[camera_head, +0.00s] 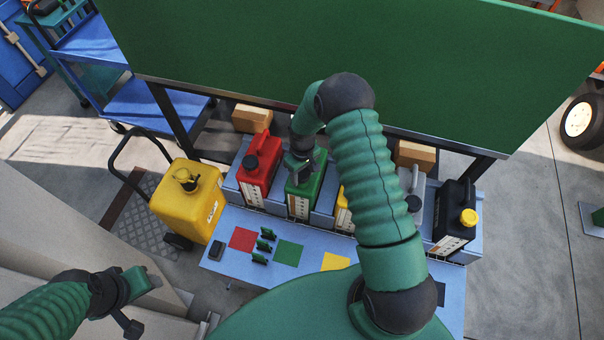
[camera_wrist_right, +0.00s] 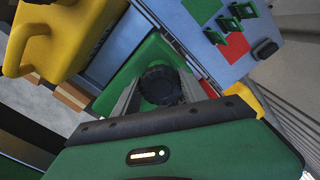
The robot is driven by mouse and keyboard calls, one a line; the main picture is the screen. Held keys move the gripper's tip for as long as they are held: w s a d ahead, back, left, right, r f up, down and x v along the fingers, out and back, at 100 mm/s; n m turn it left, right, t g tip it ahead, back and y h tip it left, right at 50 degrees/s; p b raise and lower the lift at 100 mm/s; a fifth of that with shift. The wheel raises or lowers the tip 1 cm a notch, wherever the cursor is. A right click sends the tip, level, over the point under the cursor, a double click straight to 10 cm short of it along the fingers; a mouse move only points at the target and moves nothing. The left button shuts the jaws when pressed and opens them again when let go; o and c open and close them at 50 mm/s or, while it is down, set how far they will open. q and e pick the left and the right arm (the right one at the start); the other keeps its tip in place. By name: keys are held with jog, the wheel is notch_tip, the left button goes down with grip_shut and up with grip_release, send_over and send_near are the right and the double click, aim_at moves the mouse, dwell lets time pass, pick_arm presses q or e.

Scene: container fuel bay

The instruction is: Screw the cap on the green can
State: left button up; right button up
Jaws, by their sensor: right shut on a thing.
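The green can (camera_head: 304,188) stands upright in the rack behind the blue table, between the red can and a yellow can. My right gripper (camera_head: 298,162) is over its top, pointing down. In the right wrist view the right gripper's fingers (camera_wrist_right: 158,92) are on both sides of a round black cap (camera_wrist_right: 160,84), shut on it. The cap is at the top of the green can (camera_wrist_right: 118,72); whether its thread is engaged is hidden. My left gripper (camera_head: 133,298) is at the lower left, away from the cans; its jaw opening is unclear.
The red can (camera_head: 258,168) stands close on the left, a yellow can (camera_head: 343,215) close on the right. A black can (camera_head: 455,215) is farther right. A large yellow container (camera_head: 188,205) stands left of the table (camera_head: 225,262). Small green-and-black items (camera_head: 265,240) lie on the table.

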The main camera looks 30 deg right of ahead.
jog(key=c, duration=0.6)
jog(key=m, duration=0.2)
jog(key=shift+m, duration=0.3)
jog(key=shift+c, duration=0.2)
jog(key=m, duration=0.6)
jog(key=o, duration=1.5)
jog(key=shift+a+m, duration=0.1)
jog(key=shift+m, duration=0.2)
jog(key=shift+c, duration=0.2)
jog(key=shift+r+p, duration=0.5)
jog(key=shift+r, duration=0.05)
notch_tip(320, 180, up, 7)
jog(key=p, duration=0.5)
